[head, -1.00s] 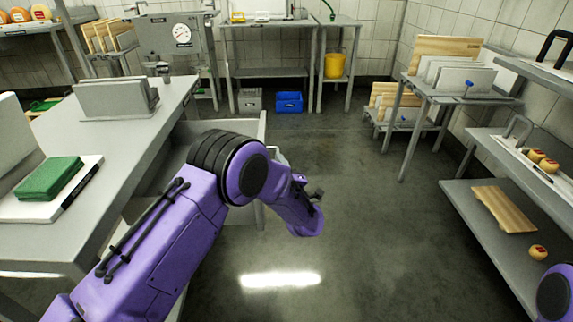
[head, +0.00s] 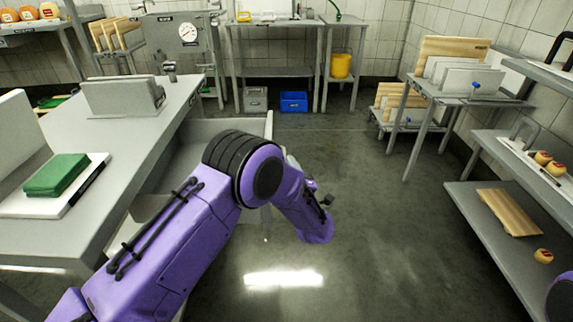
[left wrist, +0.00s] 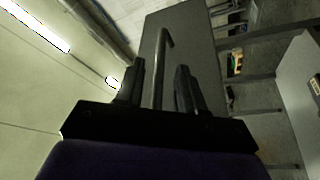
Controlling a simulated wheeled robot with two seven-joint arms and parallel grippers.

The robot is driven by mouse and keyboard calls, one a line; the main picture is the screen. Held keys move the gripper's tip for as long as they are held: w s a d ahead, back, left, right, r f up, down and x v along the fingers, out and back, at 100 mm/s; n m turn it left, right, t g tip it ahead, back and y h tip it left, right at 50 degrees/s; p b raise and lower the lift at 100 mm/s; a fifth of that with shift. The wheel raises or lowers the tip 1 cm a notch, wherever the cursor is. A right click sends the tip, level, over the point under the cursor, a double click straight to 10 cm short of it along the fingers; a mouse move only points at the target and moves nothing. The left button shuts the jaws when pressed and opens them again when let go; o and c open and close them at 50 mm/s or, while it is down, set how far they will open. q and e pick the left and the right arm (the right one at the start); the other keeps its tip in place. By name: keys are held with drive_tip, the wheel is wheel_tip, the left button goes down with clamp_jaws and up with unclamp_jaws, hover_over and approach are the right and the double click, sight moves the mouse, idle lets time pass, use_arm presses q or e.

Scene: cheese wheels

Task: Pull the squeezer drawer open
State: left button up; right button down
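The squeezer drawer (head: 196,131) is a grey open-topped box standing out from the right side of the left worktable in the head view. My left arm covers much of its front. In the left wrist view, a thin bent metal handle (left wrist: 158,65) on a grey panel (left wrist: 186,36) lies between the two dark fingers of my left gripper (left wrist: 158,85). The fingers are apart, with a gap showing on each side of the bar. The left fingers are hidden in the head view. My right gripper is out of view.
The worktable (head: 75,217) carries a green cloth (head: 57,174) on a white board and a grey rack (head: 122,97). The floor (head: 375,240) right of my arm is clear. A metal shelf (head: 470,205) stands at the right, and a blue bin (head: 294,102) at the back.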

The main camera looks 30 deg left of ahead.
use_arm(q)
drive_tip(key=v, duration=0.8)
drive_tip(key=shift+s+d, duration=0.2)
drive_tip(key=shift+d, duration=0.1)
drive_tip(key=shift+f, duration=0.1)
drive_tip(key=s+a+f+m+g+h, duration=0.1)
drive_tip(key=s+f+m+h, duration=0.4)
drive_tip(key=f, duration=0.3)
drive_tip(key=s+a+f+m+g+h, duration=0.1)
drive_tip(key=s+f+m+h, duration=0.2)
drive_tip(key=f+m+h, duration=0.35)
drive_tip(key=s+a+f+m+g, duration=0.2)
drive_tip(key=s+a+f+g, duration=0.15)
drive_tip(key=s+f, duration=0.55)
drive_tip(key=s+a+f+g, duration=0.1)
drive_tip(key=s+a+g, duration=0.15)
drive_tip(key=s, duration=0.75)
drive_tip(key=s+a+f+g, duration=0.1)
drive_tip(key=s+g, duration=0.2)
drive_tip(key=s, duration=0.6)
wheel_tip(320, 180, up, 18)
drive_tip(key=p, duration=1.8)
drive_tip(key=shift+w+m, duration=0.2)
drive_tip(key=shift+m, duration=0.15)
